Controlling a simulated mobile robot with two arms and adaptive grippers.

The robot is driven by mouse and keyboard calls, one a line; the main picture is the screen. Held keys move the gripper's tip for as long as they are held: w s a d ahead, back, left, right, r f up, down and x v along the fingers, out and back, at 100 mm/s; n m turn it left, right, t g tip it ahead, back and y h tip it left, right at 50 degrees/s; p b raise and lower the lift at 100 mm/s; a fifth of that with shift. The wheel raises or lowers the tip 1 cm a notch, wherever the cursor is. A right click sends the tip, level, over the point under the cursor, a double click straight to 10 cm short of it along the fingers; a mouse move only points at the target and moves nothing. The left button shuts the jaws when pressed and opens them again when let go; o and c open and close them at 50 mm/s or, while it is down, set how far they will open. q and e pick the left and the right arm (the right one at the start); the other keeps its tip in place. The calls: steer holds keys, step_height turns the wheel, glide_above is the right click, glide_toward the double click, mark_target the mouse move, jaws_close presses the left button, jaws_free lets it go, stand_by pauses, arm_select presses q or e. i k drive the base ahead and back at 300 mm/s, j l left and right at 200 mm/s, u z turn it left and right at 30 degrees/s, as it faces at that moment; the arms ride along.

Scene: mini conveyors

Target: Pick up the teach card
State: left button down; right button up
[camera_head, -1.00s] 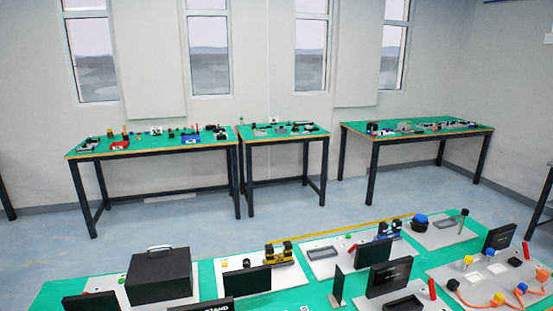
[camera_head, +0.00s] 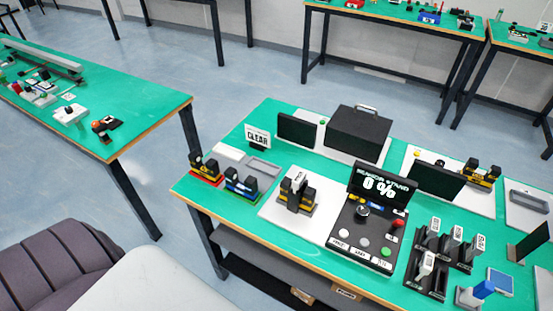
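Several small white-labelled cards stand in a black slotted rack (camera_head: 432,281) on the near table's right part. Their labels are too small to read, so I cannot tell which is the teach card. One labelled card (camera_head: 427,262) stands at the rack's front left, with others behind it, including a card (camera_head: 434,226) at the back left. Another white card (camera_head: 299,178) stands in a black and yellow holder (camera_head: 297,200) left of the console. Neither of my grippers is in view.
A black console (camera_head: 345,241) reading "0 %" stands on the green-topped table (camera_head: 285,243). A "CLEAR" sign (camera_head: 258,139), a dark box (camera_head: 358,134) and black panels stand behind. Another green table (camera_head: 150,112) is at the left. Open floor (camera_head: 215,110) lies between the tables.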

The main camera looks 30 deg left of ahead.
mark_target(297, 182)
steer(key=u, duration=0.85)
steer(key=z, duration=0.4)
steer(key=l+z, duration=0.15)
steer(key=z, duration=0.25)
steer(key=l+z, duration=0.1)
steer(key=z, duration=0.35)
steer(key=j+u, duration=0.2)
steer(key=u, duration=0.15)
steer(key=k+j+u, duration=0.1)
steer(key=u, duration=0.25)
steer(key=j+u, duration=0.3)
steer(key=l+u, duration=0.4)
